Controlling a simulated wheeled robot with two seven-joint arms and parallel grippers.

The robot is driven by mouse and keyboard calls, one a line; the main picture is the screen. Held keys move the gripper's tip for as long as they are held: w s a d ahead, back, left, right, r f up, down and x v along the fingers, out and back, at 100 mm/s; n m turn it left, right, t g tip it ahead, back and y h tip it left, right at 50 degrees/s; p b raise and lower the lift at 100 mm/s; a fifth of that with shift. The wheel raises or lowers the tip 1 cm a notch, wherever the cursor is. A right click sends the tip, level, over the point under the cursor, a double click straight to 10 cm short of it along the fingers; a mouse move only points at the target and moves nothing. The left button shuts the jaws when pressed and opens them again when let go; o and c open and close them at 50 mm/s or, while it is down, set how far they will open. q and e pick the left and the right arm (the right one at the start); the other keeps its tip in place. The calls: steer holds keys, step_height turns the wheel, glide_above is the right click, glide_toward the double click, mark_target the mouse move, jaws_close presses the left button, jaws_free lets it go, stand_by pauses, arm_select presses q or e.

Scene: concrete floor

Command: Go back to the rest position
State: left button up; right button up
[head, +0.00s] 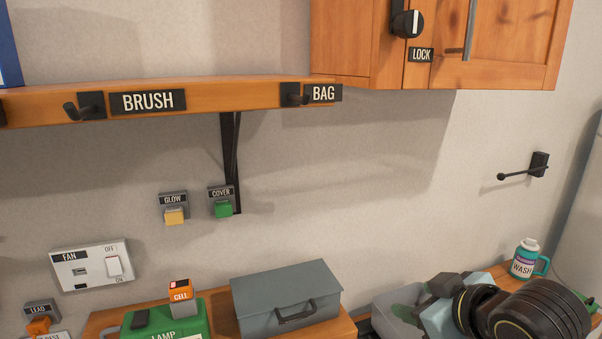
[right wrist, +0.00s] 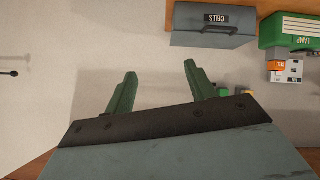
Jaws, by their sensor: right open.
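My right arm comes in at the lower right of the head view, and its gripper (head: 408,296) is at the bottom, over or in front of a grey tray. In the right wrist view the right gripper (right wrist: 160,68) has its two green fingers spread wide with nothing between them. The wall and bench fixtures behind it appear upside down there. My left gripper is not in view.
A grey tray (head: 385,303) and wash bottle (head: 526,260) are near my right arm. A shelf (head: 220,93) and cabinet (head: 500,40) hang above.

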steer(key=s+d+f+m+g+h, duration=0.3)
steer(key=s+f+m+g, duration=0.3)
steer(key=s+f, duration=1.7)
step_height(320, 180, down, 31)
steer(key=s+n+g+b, duration=0.2)
steer(key=b, duration=0.3)
steer(key=s+d+f+g+b, duration=0.1)
steer(key=s+d+f+b, duration=0.2)
steer(key=s+f, duration=1.3)
steer(key=shift+s+f+b, duration=0.3)
steer(key=shift+f+b, duration=0.05)
steer(key=shift+f, duration=0.6)
